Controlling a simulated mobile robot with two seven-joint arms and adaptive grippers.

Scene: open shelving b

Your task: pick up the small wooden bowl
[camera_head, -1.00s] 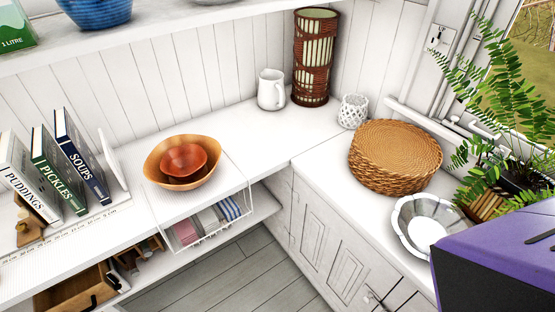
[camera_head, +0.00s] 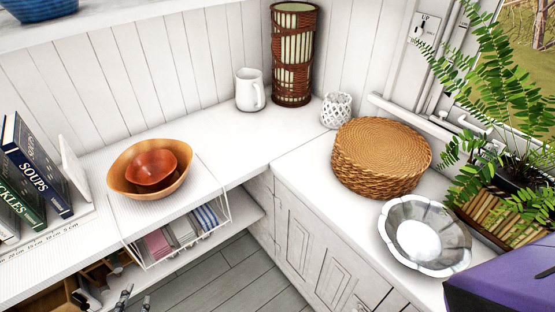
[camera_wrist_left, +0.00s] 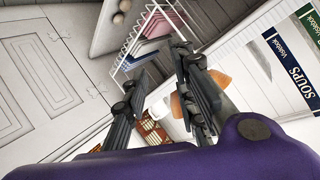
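The small wooden bowl (camera_head: 151,168), reddish brown, sits inside a larger light wooden bowl (camera_head: 121,182) on the white counter at the left of the head view. My left gripper (camera_head: 133,302) shows only its dark fingertips at the bottom edge, below and in front of the counter, well apart from the bowls. In the left wrist view its two fingers (camera_wrist_left: 163,65) are spread with nothing between them. Orange wood of the larger bowl (camera_wrist_left: 215,79) shows there, partly hidden behind one finger; I cannot make out the small bowl there. My right gripper is not in view.
Books (camera_head: 38,168) stand left of the bowls. A wire basket with folded cloths (camera_head: 183,231) hangs under the counter edge. A white jug (camera_head: 249,91), lantern (camera_head: 293,60), woven basket (camera_head: 381,155) and metal bowl (camera_head: 424,238) stand rightward. Counter right of the bowls is clear.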

